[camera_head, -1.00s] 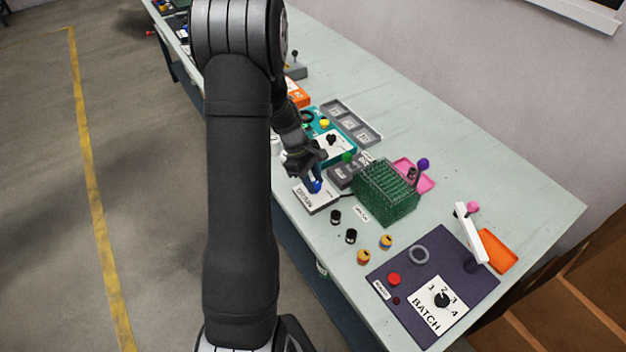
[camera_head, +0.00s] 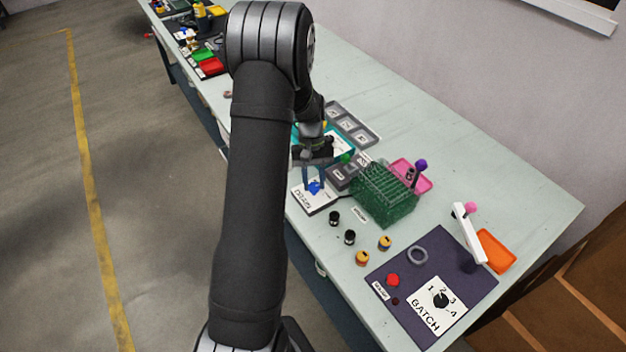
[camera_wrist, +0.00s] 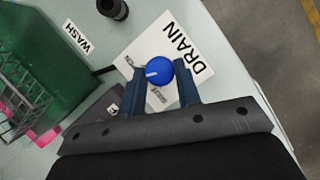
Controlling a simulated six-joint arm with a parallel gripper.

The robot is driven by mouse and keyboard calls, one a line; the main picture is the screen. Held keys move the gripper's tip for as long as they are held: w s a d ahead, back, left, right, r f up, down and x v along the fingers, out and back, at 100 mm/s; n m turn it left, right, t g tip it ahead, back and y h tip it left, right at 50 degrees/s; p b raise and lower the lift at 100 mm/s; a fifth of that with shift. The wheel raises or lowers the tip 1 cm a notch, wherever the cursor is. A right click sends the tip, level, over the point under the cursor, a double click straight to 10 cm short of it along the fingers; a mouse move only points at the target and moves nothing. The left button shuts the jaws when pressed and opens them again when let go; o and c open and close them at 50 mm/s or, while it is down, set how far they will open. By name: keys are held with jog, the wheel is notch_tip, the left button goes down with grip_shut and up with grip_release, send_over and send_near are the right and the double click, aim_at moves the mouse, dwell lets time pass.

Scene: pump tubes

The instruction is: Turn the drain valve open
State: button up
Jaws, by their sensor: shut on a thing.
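The drain valve's blue knob (camera_wrist: 159,72) sits on a white plate marked DRAIN (camera_wrist: 192,50), with a pale pointer line on its face. In the wrist view the two blue fingers of my gripper (camera_wrist: 160,80) are shut on the knob, one on each side. The pointer lies toward the side with a small label. In the head view my gripper (camera_head: 316,180) reaches down onto the blue knob at the bench's near edge. A second small label lies beside the knob, partly between the fingers.
A green rack (camera_head: 386,194) stands right of the plate, with a WASH label (camera_wrist: 77,37) beside it. Black caps (camera_head: 350,237) and orange caps (camera_head: 363,258) stand nearer the camera. A dark mat with a BATCH dial (camera_head: 441,299) lies at the bench's near right.

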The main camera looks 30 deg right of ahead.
jog(key=shift+s+d+m+t+y, duration=0.1)
jog(key=shift+m+t+y, duration=0.45)
jog(key=shift+m, duration=1.25)
jog(key=o, duration=0.9)
jog(key=shift+o, duration=0.2)
jog(key=v, duration=1.7)
jog(key=shift+d+r, duration=0.15)
